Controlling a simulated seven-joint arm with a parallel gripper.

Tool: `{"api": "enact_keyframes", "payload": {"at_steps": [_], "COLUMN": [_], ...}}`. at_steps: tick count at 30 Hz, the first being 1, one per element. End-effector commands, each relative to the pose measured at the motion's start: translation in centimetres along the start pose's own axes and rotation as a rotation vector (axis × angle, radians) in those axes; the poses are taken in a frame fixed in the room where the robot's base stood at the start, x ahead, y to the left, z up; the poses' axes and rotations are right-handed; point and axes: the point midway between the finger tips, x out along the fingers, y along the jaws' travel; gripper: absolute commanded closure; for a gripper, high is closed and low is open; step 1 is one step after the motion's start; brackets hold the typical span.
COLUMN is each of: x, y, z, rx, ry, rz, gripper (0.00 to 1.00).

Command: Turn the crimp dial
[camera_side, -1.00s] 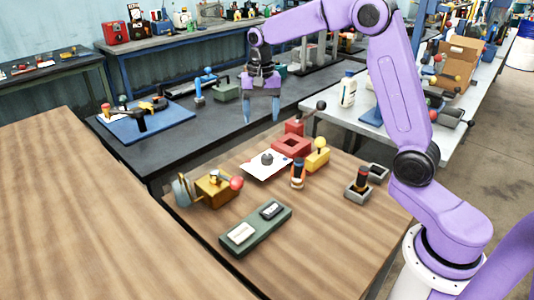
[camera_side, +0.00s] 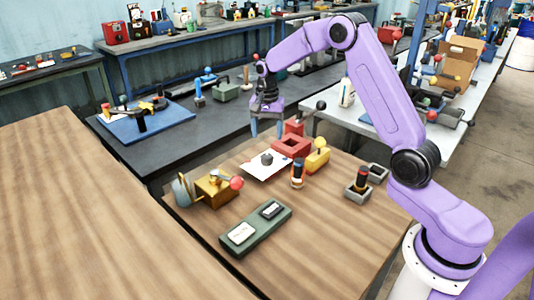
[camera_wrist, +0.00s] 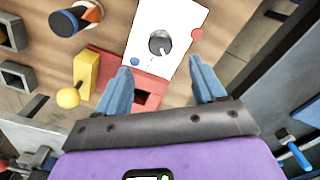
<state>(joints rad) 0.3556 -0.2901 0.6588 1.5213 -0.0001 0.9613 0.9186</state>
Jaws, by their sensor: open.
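The crimp dial is a dark grey round knob (camera_side: 267,158) on a white plate (camera_side: 256,170) lying on the wooden table. In the wrist view the knob (camera_wrist: 160,42) sits on the white plate (camera_wrist: 185,15), which carries a blue dot and a red dot near its edges. My gripper (camera_side: 267,128) is open and empty, above and behind the plate in the side view. In the wrist view its two blue fingers (camera_wrist: 164,80) are spread apart, with the knob beyond and between their tips, not touched.
A red block with a square opening (camera_side: 291,146) stands beside the plate. Also near are a yellow block with a ball knob (camera_side: 317,158), a black-and-orange cylinder (camera_side: 298,174), a brass cranked box (camera_side: 214,188) and a green tray (camera_side: 277,211). Bare wood lies at the front right.

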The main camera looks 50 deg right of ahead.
Motion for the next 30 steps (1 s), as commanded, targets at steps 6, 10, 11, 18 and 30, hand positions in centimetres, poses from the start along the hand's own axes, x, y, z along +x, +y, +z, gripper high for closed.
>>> {"api": "enact_keyframes", "payload": {"at_steps": [6, 10, 11, 18, 30], "x": [4.2, 6.2, 6.6, 8.3, 8.4], "y": [0.1, 0.0, 0.0, 0.0, 0.0], "z": [0.1, 0.1, 0.1, 0.0, 0.0], "rx": [-0.001, -0.002, -0.002, -0.002, -0.002], "ry": [-0.003, -0.002, -0.002, 0.0, 0.0], "rz": [0.004, 0.003, 0.003, 0.0, 0.0], "gripper": [0.31, 0.31, 0.31, 0.31, 0.63]}}
